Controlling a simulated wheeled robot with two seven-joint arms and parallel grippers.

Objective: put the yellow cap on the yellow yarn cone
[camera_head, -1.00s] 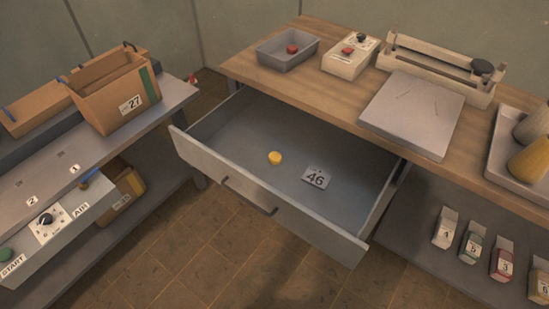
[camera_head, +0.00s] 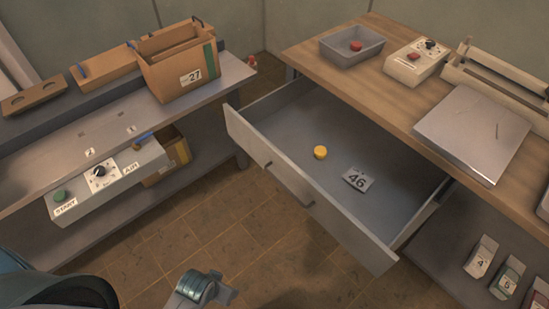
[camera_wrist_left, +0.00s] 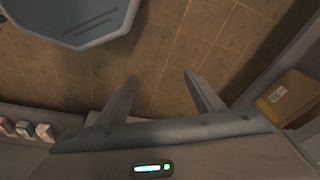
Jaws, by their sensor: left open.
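The yellow cap (camera_head: 320,152) lies in the open grey drawer (camera_head: 290,119), to the left of a tag marked 46 (camera_head: 357,180). The yellow yarn cone is outside the present views. My left gripper shows in the wrist view with its two fingers (camera_wrist_left: 160,77) apart and nothing between them, the tiled floor behind. Part of my left arm shows at the bottom left of the head view, well short of the drawer. My right gripper is not in view.
The drawer sticks out from the wooden table (camera_head: 395,85), which bears a grey tray (camera_head: 352,51) and a flat plate (camera_head: 473,128). A bench with a cardboard box (camera_head: 180,70) stands left. Small cartons (camera_head: 481,257) sit on the lower right shelf. Floor between is clear.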

